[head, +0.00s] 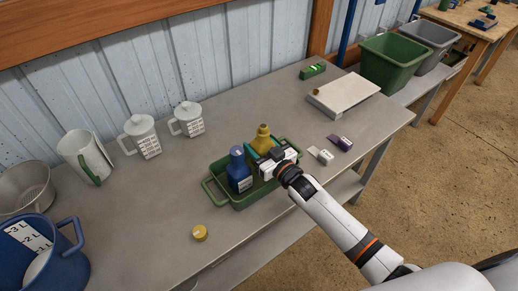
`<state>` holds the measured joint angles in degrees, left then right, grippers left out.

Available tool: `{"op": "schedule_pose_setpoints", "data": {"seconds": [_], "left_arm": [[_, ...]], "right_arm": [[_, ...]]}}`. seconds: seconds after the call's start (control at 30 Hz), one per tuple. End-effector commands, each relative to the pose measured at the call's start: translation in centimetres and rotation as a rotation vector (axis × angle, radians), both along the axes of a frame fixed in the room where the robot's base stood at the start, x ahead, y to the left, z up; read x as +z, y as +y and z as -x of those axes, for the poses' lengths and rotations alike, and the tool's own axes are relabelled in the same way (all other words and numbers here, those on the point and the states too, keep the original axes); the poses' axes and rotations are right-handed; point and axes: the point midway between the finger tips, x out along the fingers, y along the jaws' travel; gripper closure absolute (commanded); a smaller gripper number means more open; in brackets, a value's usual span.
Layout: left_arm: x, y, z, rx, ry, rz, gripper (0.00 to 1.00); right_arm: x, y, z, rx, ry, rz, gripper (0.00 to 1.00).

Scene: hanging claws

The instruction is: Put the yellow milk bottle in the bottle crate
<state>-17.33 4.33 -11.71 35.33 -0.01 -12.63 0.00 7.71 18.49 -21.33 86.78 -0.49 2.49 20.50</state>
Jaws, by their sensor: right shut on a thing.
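The yellow milk bottle (263,138) stands upright at the right part of the green bottle crate (216,199), its top above the rim. My right gripper (263,155) is shut on the yellow bottle from the near right side, and its jaws hide the bottle's lower part. I cannot tell whether the bottle's base touches the crate floor. A blue bottle (238,170) stands upright in the left part of the crate. My left gripper is not in view.
A yellow round lid (200,233) lies near the table's front edge. Two white lidded jugs (143,136) (188,119), a pitcher (85,157) and a blue bucket (48,260) stand to the left. A white board (343,94) and small boxes (320,155) lie to the right.

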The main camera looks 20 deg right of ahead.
Motion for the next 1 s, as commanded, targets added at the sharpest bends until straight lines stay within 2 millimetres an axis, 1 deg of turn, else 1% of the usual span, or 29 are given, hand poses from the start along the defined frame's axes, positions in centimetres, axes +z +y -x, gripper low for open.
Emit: {"op": "schedule_pose_setpoints", "data": {"seconds": [0.03,0.1,0.37,0.77,0.87,0.9,0.97,1.0], "left_arm": [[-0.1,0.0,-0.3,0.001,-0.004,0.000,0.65],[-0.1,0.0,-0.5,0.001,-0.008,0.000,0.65],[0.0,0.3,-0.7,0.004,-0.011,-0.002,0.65],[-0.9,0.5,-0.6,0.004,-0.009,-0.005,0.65],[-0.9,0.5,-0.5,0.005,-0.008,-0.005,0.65],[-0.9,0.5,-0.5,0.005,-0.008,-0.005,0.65],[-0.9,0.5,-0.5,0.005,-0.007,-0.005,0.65],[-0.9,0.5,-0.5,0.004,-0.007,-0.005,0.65]], "right_arm": [[-0.8,0.0,0.0,-0.001,0.001,-0.001,1.00],[-1.3,0.0,0.0,-0.001,0.000,-0.001,1.00],[-1.5,0.0,0.0,0.000,-0.001,0.001,1.00],[-2.7,0.0,0.0,0.000,-0.001,0.001,1.00],[-2.7,0.0,0.0,0.000,-0.001,0.001,1.00],[-2.7,0.0,0.0,0.000,0.000,0.001,0.45],[-2.7,0.0,0.0,0.000,0.000,0.001,0.35],[-2.7,0.0,0.0,0.000,0.001,0.001,0.28]]}}
